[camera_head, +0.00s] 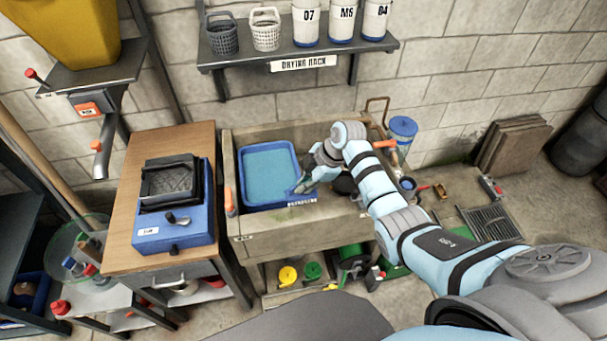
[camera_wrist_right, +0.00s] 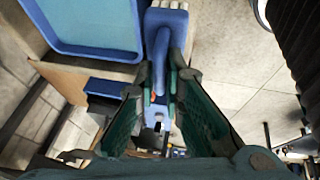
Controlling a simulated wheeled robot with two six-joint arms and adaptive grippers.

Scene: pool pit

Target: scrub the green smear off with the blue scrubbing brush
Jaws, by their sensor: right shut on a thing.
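My right gripper (camera_head: 303,185) reaches over the right edge of a blue tray (camera_head: 243,200) set in the stone sink. It is shut on the blue scrubbing brush (camera_wrist_right: 158,42), whose handle runs between the green-lined fingers in the right wrist view. In that view the blue tray (camera_wrist_right: 85,50) lies to the left of the brush. Whether the brush touches anything is hidden by the gripper. My left gripper is not in view.
A wooden bench (camera_head: 127,200) with a blue boxed device (camera_head: 190,237) stands left of the sink (camera_head: 320,229). A drying rack shelf (camera_head: 300,55) with baskets and canisters hangs above. A blue-lidded container (camera_head: 403,128) stands behind, right of my arm. Several reels sit below the sink.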

